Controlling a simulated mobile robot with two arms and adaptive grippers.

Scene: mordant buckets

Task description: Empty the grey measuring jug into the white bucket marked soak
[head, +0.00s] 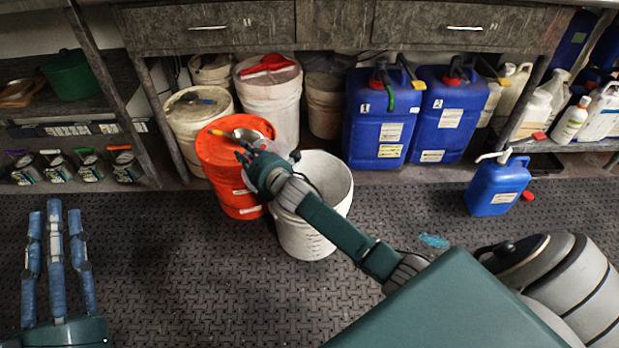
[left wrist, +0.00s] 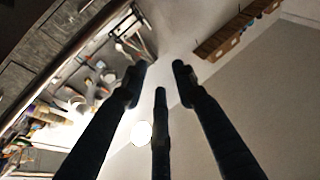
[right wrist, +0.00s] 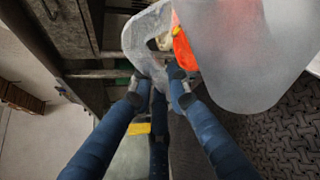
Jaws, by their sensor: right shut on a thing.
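My right gripper (head: 262,170) is shut on the handle of the grey measuring jug (right wrist: 245,65). The pale, translucent jug fills the upper right of the right wrist view; in the head view the gripper hides most of it. I cannot tell its tilt or contents. An open white bucket (head: 301,238) stands on the floor just right of and below the gripper. Its marking is not readable, and my right forearm crosses in front of it. My left gripper (head: 57,215) is open and empty at the lower left, its fingers spread; they also show in the left wrist view (left wrist: 160,85).
An orange bucket (head: 232,188) with a metal scoop on top stands left of the white bucket. Lidded pails (head: 268,95) and blue canisters (head: 376,125) line the space under the bench. A small blue canister (head: 492,187) stands right. The floor at left is clear.

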